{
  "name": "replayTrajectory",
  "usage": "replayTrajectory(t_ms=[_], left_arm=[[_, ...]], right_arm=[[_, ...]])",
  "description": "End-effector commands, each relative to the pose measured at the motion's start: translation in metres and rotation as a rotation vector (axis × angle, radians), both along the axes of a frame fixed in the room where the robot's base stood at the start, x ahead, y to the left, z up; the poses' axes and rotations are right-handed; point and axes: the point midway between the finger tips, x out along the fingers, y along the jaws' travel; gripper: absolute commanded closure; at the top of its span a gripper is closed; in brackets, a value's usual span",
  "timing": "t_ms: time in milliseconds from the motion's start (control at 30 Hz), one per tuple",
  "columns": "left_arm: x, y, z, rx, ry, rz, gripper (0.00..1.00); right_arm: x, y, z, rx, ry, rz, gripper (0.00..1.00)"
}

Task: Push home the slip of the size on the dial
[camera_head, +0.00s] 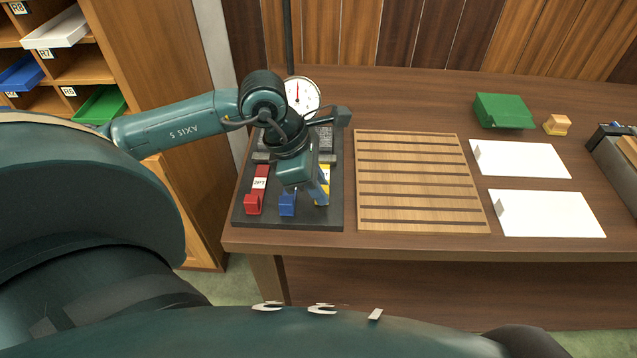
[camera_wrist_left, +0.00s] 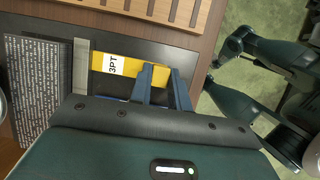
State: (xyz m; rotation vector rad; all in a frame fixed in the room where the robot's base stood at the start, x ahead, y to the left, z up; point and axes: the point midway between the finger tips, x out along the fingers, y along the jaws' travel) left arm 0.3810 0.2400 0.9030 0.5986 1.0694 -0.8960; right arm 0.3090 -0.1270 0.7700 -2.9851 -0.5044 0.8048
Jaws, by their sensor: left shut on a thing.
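My left gripper (camera_head: 320,198) points down over the front of the dark type holder (camera_head: 240,216). It is shut on the front end of the yellow slip (camera_head: 326,172); in the left wrist view this slip (camera_wrist_left: 133,67) is labelled 3PT and lies flat between the fingers' side and a pale bar. The red slip (camera_head: 262,172), its label seemingly 2PT, lies at the left with a raised front tab. The blue slip (camera_head: 287,204) lies in the middle, mostly hidden by my wrist. The round white dial (camera_head: 301,96) stands behind; its needle points about upward, its figures unreadable. My right gripper does not show.
A slatted wooden rack (camera_head: 410,181) lies right of the holder. Two white sheets (camera_head: 520,159), a green box (camera_head: 503,110) and a small yellowish block (camera_head: 557,125) are farther right. A pigeonhole shelf (camera_head: 150,60) stands left of the table.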

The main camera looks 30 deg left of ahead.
Motion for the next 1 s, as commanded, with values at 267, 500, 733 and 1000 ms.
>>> replayTrajectory(t_ms=[267, 500, 733, 1000], left_arm=[[0.0, 0.0, 0.0, 0.0, 0.0, 0.0, 1.0], [0.003, 0.002, -0.001, 0.0, 0.0, 0.001, 1.0], [0.024, 0.015, -0.001, 0.001, -0.004, 0.003, 1.0], [0.025, 0.016, 0.002, 0.003, -0.008, 0.003, 0.8]], right_arm=[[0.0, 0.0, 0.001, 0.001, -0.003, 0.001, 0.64], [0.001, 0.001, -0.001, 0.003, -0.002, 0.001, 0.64], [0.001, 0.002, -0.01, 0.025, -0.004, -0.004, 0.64], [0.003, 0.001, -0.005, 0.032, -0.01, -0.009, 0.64]])
